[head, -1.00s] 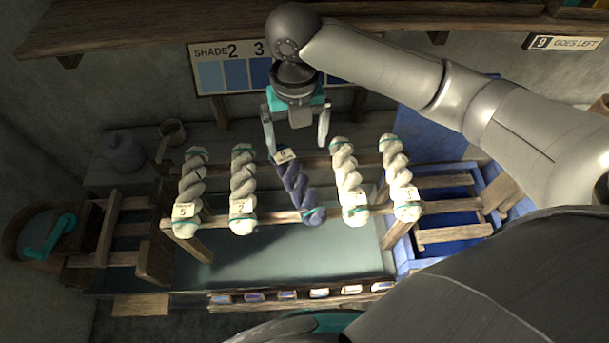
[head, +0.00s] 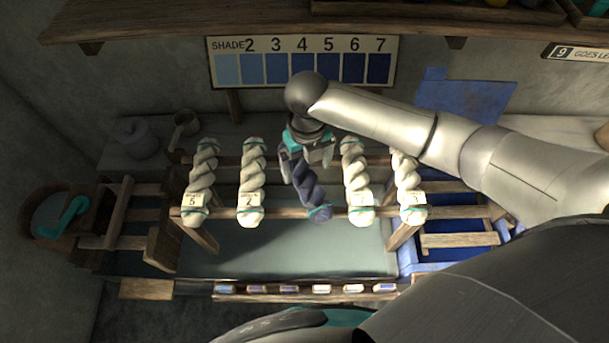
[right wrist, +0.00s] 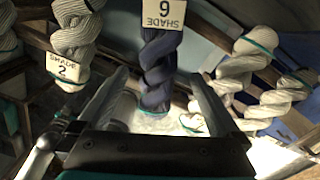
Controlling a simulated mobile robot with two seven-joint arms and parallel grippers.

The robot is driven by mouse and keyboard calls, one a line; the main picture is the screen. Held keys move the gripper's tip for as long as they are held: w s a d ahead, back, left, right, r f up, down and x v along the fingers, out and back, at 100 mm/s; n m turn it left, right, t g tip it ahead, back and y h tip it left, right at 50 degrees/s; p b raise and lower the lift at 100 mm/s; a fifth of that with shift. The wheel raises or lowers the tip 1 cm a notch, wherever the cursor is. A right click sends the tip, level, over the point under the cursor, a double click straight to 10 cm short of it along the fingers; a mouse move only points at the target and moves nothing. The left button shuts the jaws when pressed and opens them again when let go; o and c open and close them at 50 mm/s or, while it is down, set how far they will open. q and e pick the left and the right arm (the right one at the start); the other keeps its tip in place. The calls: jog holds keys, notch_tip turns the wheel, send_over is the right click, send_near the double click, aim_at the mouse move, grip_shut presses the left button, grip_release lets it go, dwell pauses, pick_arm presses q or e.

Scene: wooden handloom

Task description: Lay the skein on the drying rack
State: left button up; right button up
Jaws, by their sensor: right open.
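A dark blue twisted skein (head: 313,193) lies across the two rails of the wooden drying rack (head: 286,213), between pale skeins. It also shows in the right wrist view (right wrist: 157,70), with a white shade tag (right wrist: 161,14) on it. My right gripper (head: 309,168) is open at the skein's far part, hiding its far end in the head view. In the wrist view its two fingers (right wrist: 159,79) stand apart on either side of the skein, with gaps visible. My left gripper is not in view.
Two pale skeins lie left of the blue one (head: 252,180) and two lie right (head: 357,180), close to the gripper. A shade board (head: 302,88) hangs behind. A blue vat (head: 455,238) stands at right, and a wooden tub (head: 45,212) at left.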

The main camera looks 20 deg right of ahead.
jog(key=shift+w+a+f, duration=0.1)
jog(key=shift+a+f, duration=0.05)
jog(key=shift+f, duration=2.35)
jog(key=shift+r, duration=0.1)
grip_shut()
jog(key=shift+r, duration=0.1)
notch_tip(320, 180, up, 20)
jog(key=m+b, duration=1)
jog(key=m, duration=0.7)
send_over(305, 175)
jog(key=s+d, duration=0.1)
jog(key=d, duration=0.1)
notch_tip(305, 175, down, 7)
jog(key=s+d+f+m+b, duration=0.1)
jog(key=f+m+b, duration=0.3)
jog(key=m, duration=0.6)
jog(key=s+d+f+m+b, duration=0.1)
jog(key=s+f+m+b, duration=0.1)
jog(key=m+b, duration=0.5)
jog(key=f+m, duration=0.1)
jog(key=m, duration=0.2)
jog(key=shift+s+f, duration=0.35)
jog(key=shift+f, duration=0.05)
